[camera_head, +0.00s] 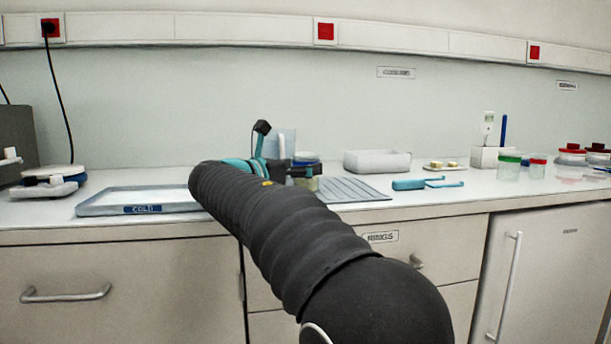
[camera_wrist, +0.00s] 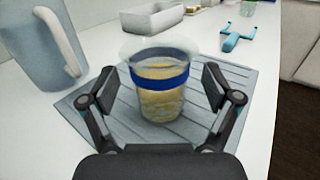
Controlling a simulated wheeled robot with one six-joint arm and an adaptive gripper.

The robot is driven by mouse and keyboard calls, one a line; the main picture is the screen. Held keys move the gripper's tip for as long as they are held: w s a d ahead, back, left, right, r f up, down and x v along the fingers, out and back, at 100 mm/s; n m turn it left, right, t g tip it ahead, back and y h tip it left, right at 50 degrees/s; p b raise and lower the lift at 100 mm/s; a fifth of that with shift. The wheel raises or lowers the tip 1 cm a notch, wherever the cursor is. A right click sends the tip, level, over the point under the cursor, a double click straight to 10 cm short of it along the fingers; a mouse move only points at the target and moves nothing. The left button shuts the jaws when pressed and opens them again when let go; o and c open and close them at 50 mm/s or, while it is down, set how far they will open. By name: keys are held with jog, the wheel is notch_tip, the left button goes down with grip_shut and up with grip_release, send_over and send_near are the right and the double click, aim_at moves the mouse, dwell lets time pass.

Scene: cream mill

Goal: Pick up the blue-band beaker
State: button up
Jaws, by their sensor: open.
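The blue-band beaker (camera_wrist: 158,88) is clear, with a blue band near its top and a yellowish grainy content. In the wrist view it stands upright on a grey ribbed mat (camera_wrist: 90,125). My gripper (camera_wrist: 161,88) is open, with one finger on each side of the beaker. A gap shows between each finger pad and the beaker's wall. In the head view the beaker (camera_head: 306,180) is partly hidden behind my gripper, and its blue rim band shows.
A clear pitcher (camera_wrist: 45,55) with a white handle stands left of the beaker. A white bin (camera_wrist: 150,18) is behind it. A teal tool (camera_head: 408,184) lies right of the mat. A tray marked COLD (camera_head: 110,204) lies at left. Green- and red-banded beakers (camera_head: 509,168) stand far right.

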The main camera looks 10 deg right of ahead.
jog(key=shift+x, duration=1)
jog(key=c, duration=1.3)
jog(key=shift+c, duration=0.2)
jog(key=shift+r, duration=0.15)
